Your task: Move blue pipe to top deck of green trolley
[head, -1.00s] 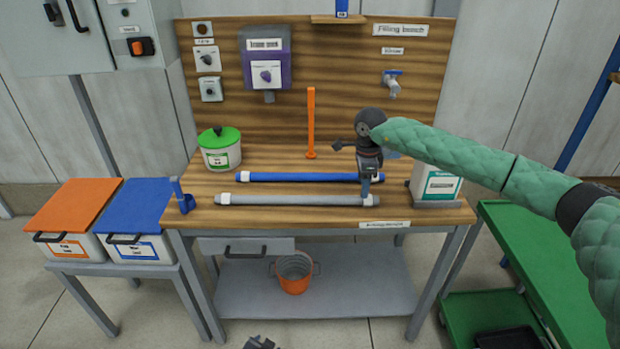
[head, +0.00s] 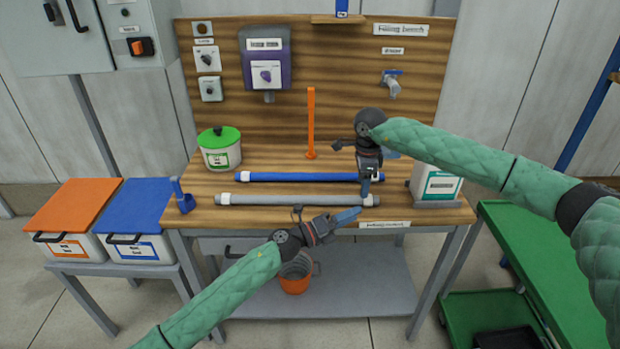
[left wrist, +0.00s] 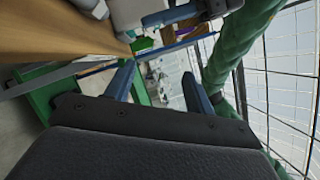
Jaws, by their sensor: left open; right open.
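The blue pipe (head: 295,177) lies flat across the wooden bench top, with white end pieces, behind a parallel grey pipe (head: 290,200). My right gripper (head: 366,190) points down over the right ends of the pipes and hides part of them; it is open, and I cannot tell whether it touches either pipe. My left gripper (head: 347,216) is open and empty in front of the bench's front edge, pointing right. In the left wrist view its two blue fingers (left wrist: 160,85) stand apart with nothing between them. The green trolley (head: 545,255) stands at the right, its top deck partly behind my right arm.
On the bench stand a green-lidded pot (head: 220,150), an upright orange post (head: 311,125), a blue holder (head: 183,198) and a white container (head: 436,182). An orange bucket (head: 295,283) sits on the lower shelf. The visible trolley top looks clear.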

